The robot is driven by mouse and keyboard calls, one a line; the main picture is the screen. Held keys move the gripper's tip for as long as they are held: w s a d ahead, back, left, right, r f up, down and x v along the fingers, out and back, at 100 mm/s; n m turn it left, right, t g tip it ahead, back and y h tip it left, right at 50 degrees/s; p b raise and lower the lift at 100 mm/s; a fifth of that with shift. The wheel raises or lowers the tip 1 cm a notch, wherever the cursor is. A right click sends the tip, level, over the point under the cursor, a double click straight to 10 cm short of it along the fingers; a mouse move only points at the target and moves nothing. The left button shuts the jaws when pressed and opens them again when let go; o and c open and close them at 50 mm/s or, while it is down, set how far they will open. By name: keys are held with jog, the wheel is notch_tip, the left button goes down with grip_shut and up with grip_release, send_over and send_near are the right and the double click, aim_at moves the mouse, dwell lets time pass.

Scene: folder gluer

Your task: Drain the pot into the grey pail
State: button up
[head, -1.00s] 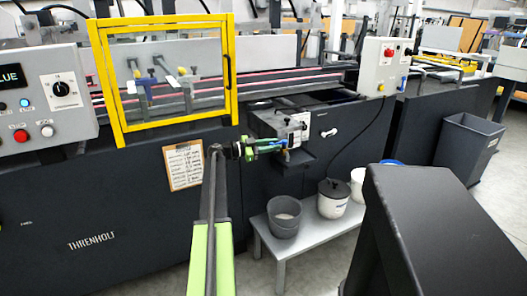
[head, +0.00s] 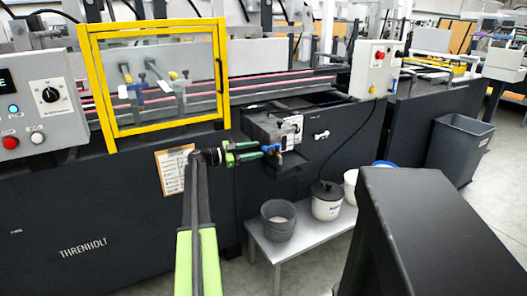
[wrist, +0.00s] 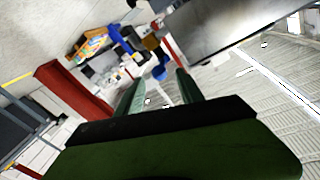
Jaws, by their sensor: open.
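The glue pot (head: 264,129) is a dark grey box on the machine's front, with a pale label panel on its side. A blue part (head: 271,149), which looks like a tap handle, shows at its lower front. The grey pail (head: 278,222) stands upright on a low bench, below the pot. My gripper (head: 256,154) has green fingers and is at the pot's front, just left of the blue part. I cannot tell whether they touch. In the wrist view my gripper's two fingers (wrist: 158,88) are apart, with no held object visible between them.
A clipboard (head: 171,172) hangs on the machine front. A yellow-framed guard (head: 113,131) is up left. A large bin (head: 459,148) stands right.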

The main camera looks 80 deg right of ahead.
jog(key=v, duration=1.2)
jog(key=shift+w, duration=0.15)
jog(key=shift+a, duration=0.15)
